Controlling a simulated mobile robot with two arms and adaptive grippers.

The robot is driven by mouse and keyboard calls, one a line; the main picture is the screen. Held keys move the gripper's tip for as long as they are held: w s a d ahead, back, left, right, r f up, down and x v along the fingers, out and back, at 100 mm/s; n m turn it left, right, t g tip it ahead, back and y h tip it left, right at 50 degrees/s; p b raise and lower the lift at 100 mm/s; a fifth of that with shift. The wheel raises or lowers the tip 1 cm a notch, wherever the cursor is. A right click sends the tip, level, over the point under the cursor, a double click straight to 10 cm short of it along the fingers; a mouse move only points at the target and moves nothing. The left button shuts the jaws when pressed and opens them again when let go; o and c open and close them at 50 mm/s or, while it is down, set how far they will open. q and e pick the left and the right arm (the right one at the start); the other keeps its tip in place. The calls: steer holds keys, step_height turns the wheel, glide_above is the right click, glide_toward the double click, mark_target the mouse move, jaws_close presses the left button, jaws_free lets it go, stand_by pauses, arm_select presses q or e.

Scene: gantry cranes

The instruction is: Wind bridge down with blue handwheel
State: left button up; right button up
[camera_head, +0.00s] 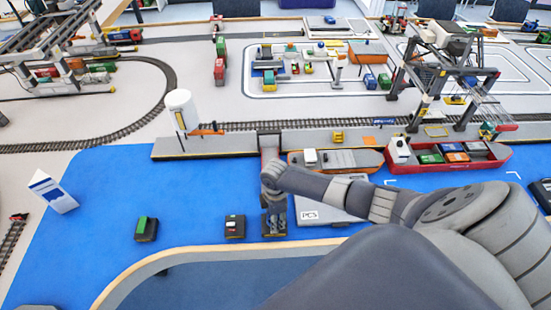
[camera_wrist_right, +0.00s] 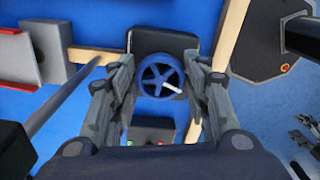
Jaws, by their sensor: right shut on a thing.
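The blue handwheel (camera_wrist_right: 147,82) has spokes and a pale handle, and sits against a dark box (camera_wrist_right: 165,42) in the right wrist view. My right gripper (camera_wrist_right: 163,74) has a finger on each side of the wheel and is shut on it. In the head view my right arm reaches in from the right to the middle, above a dark box (camera_head: 274,228) at the blue area's front. The wheel cannot be made out there. A narrow grey and red piece (camera_head: 268,140) lies across the quay behind my wrist; I cannot tell whether it is the bridge. My left gripper is out of view.
Two small boxes, one green-topped (camera_head: 146,229) and one dark (camera_head: 235,227), stand left of my wrist. A grey case (camera_head: 318,214) lies to the right. Behind are a brown barge (camera_head: 345,160), a red ship (camera_head: 410,168) and a gantry crane (camera_head: 440,65).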

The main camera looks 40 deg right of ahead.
steer(key=shift+w+n+b, duration=0.1)
steer(key=shift+n+b, duration=0.3)
steer(key=shift+n, duration=1.8)
steer(key=o, duration=1.1)
steer(key=shift+c, duration=0.2)
step_height(320, 180, up, 12)
